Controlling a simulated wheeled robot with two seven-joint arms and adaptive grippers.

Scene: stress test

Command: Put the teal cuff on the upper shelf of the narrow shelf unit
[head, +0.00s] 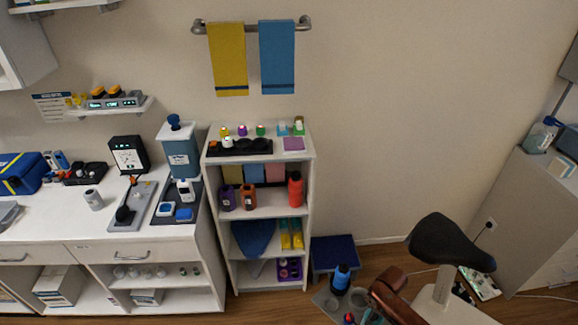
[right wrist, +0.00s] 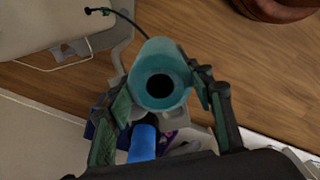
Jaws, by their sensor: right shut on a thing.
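The teal cuff (right wrist: 158,55), a short tube with a dark hole, is in the right wrist view. My right gripper (right wrist: 160,92) is shut on it, one finger on each side. I cannot pick out the cuff or either gripper in the head view. The narrow shelf unit (head: 311,180) is white and stands against the wall in the middle of the head view. Its upper shelf (head: 270,203) holds a purple bottle (head: 227,197), an orange bottle (head: 248,196) and a red bottle (head: 295,190), with coloured panels behind. Bare board shows between the orange and red bottles.
Small items and a black rack (head: 240,146) stand on the unit's top. A lower shelf holds a blue cone-shaped thing (head: 254,236) and yellow packets (head: 291,235). A counter (head: 75,220) adjoins at left. A blue step (head: 335,252) and a black saddle-shaped seat (head: 449,242) stand right.

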